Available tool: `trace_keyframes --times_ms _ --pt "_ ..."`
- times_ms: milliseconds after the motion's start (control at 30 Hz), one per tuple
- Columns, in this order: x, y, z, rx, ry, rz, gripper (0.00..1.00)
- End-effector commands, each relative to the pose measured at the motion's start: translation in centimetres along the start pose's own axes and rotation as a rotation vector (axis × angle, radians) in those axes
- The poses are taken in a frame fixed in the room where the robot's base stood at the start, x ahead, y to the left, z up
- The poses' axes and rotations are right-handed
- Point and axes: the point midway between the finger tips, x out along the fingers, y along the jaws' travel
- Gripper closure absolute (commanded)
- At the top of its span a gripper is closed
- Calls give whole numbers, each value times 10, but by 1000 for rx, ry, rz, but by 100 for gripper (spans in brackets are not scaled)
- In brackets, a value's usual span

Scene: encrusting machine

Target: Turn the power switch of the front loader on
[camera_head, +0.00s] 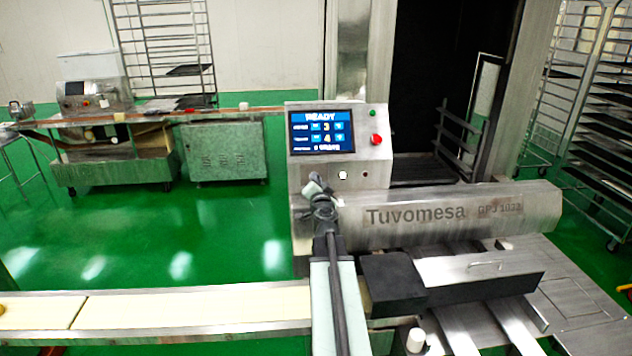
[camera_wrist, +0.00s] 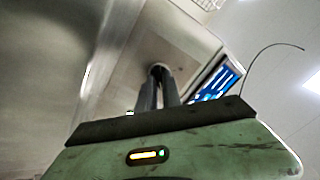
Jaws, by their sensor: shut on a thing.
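The front loader (camera_head: 445,213) is a steel machine marked Tuvomesa. Its control box carries a lit blue screen (camera_head: 321,132) reading READY, also seen edge-on in the wrist view (camera_wrist: 215,84). My gripper (camera_head: 314,186) is at the lower left of the box's front, below the screen. In the wrist view my gripper (camera_wrist: 158,72) has its two dark fingers close together, shut on a small round knob against the steel panel. I take this knob to be the power switch; the fingers mostly hide it, and its turned position cannot be told.
A red button (camera_head: 376,139) and a small green button (camera_head: 372,113) are right of the screen. A small pale button (camera_head: 342,175) sits just right of my gripper. A conveyor (camera_head: 190,309) runs at lower left. Green floor is free behind it.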

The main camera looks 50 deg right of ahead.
Motion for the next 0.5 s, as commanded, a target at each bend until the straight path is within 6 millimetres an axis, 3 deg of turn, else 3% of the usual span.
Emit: trace_keyframes --times_ms 467,500 --pt "-1 0 1 13 -1 -1 100" --pt "-1 0 0 13 -1 -1 83"
